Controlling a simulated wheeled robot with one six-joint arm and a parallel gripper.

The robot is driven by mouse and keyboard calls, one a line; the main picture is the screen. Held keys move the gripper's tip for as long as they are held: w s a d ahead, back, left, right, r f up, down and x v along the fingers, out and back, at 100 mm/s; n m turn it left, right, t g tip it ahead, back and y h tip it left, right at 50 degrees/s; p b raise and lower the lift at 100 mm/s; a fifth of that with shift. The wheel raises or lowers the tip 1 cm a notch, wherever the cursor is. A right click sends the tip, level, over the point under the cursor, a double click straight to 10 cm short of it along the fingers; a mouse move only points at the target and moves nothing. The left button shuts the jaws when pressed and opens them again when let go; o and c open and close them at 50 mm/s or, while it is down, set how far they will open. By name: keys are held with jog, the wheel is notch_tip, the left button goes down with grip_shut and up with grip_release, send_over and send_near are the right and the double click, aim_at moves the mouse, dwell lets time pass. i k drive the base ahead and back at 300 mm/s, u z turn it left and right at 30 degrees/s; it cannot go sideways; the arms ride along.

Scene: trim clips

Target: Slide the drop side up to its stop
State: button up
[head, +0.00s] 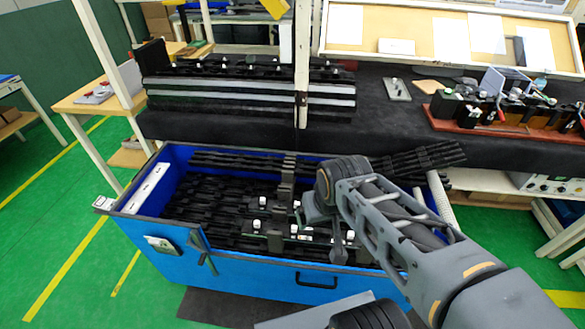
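A large blue crate (172,262) stands below the dark bench, filled with long black trim pieces (225,200). Its front side, which looks like the drop side (245,276), is a blue panel with a black handle (318,281) low at the middle. Black parts with white tips lie along the inside of the front edge. My arm reaches in from the lower right, and my gripper (338,248) hangs over the crate's front edge, above and a little right of the handle. The fingers are small and dark against the black pieces, so their opening is unclear. My arm hides the crate's right front corner.
The dark bench (385,125) runs behind the crate, with a black rack (245,95) and a red-brown board of parts (500,125) on it. A pale post (302,60) stands at the bench. Green floor lies open at the left, with a wooden table (90,98) beyond.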

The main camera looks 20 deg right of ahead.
aim_at(300, 274)
jog(key=k, duration=0.5)
jog(key=z, duration=3.25)
jog(key=k, duration=1.05)
jog(key=u, duration=1.9)
